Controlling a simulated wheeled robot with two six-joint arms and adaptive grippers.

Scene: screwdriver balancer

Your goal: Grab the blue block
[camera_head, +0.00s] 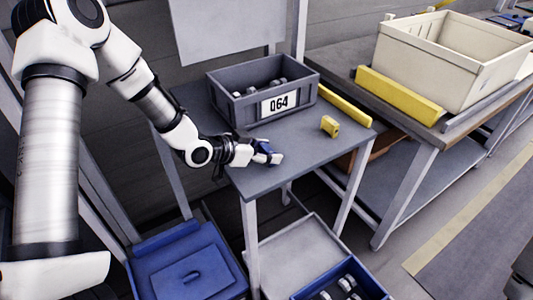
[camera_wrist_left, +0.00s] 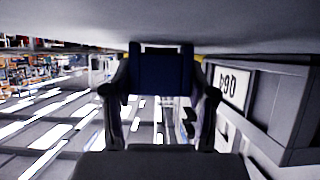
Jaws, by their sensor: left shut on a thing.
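The blue block (camera_head: 273,157) is at the left front part of the small grey table (camera_head: 300,148). My left gripper (camera_head: 264,153) comes in from the left and is shut on it. In the left wrist view the dark blue block (camera_wrist_left: 160,72) sits between the two fingers of my left gripper (camera_wrist_left: 160,90), with the tabletop surface close by along the top of the picture. I cannot tell whether the block touches the table. My right gripper is not in view.
A grey bin labelled 064 (camera_head: 235,103) holds several parts on the table's back. A yellow block (camera_head: 330,126) lies to the right. A cream crate (camera_head: 455,65) stands on the bench. Blue bins (camera_head: 190,262) sit below. The table's front middle is clear.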

